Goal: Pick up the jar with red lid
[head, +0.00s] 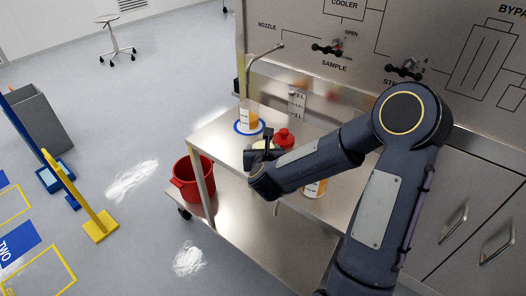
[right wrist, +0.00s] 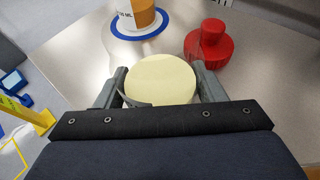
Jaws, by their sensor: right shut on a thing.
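My right gripper (head: 264,150) is low over the steel cart top, with its fingers on both sides of a round pale-yellow lid or top (right wrist: 160,80). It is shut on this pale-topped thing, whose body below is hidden. A red stepped, knob-like thing (right wrist: 211,45) stands just right of the right finger; it also shows in the head view (head: 285,138). Whether it is the lid of a jar I cannot tell. An orange-filled container (head: 316,188) is partly hidden behind my right forearm. My left gripper is out of view.
A bottle with orange contents (head: 249,118) stands on a blue-ringed white spot (head: 238,129) beneath a bent nozzle (head: 265,52). The steel cart (head: 215,140) backs onto a panel. A red bucket (head: 190,180) is on the lower shelf at left.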

